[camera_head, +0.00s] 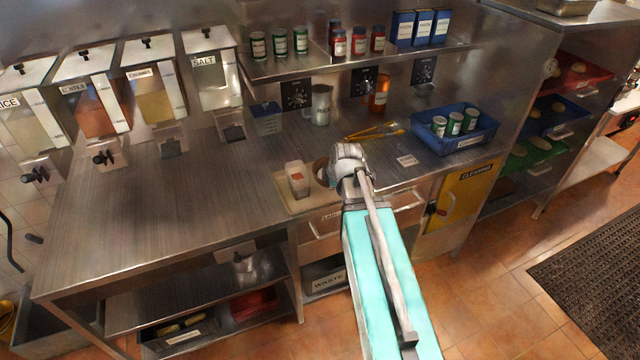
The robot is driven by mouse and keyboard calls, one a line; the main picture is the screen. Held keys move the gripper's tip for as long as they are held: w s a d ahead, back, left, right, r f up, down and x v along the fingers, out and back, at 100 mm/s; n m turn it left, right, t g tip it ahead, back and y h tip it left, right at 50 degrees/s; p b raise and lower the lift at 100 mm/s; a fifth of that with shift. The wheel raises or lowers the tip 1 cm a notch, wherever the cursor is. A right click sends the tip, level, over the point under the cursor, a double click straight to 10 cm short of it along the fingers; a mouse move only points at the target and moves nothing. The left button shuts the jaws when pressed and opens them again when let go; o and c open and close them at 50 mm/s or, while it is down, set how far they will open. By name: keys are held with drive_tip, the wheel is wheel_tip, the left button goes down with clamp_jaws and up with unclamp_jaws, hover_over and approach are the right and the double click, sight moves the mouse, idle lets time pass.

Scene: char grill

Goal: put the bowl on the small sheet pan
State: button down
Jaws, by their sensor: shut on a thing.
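My gripper (346,165) is over the counter's front edge, at the right end of the small sheet pan (284,198). It is shut on the bowl (320,171), a brownish round thing showing just left of it. The wrist hides most of the bowl and the fingertips. The bowl appears over the pan's right part, but I cannot tell whether it touches the pan. The pan is a flat beige tray at the front of the counter. A pale container with a reddish patch (297,180) stands on it, left of the bowl.
The steel counter (170,210) is clear to the left. A shelf (350,62) with jars hangs above.

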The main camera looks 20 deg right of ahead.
drive_tip(key=shift+s+d+r, duration=0.1)
drive_tip(key=shift+d+r, duration=0.05)
drive_tip(key=shift+d, duration=0.35)
drive_tip(key=b, duration=0.5)
approach(336, 189)
wheel_tip(336, 189, up, 3)
drive_tip(key=a, duration=0.2)
drive_tip(key=w+f+b, duration=0.1)
drive_tip(key=w+d+f+b, duration=0.1)
drive_tip(key=w+f+b, duration=0.1)
drive_tip(key=shift+f, duration=0.25)
drive_tip(key=shift+w+d+f+b, duration=0.3)
drive_tip(key=shift+w+f+b, duration=0.1)
drive_tip(key=shift+f+b, duration=0.15)
drive_tip(key=shift+d+b+x, duration=0.2)
drive_tip(key=shift+b+x, duration=0.5)
drive_tip(key=shift+x, duration=0.2)
drive_tip(key=shift+f+b, duration=1.2)
drive_tip(key=shift+b, duration=0.05)
drive_tip(key=shift+f, duration=0.2)
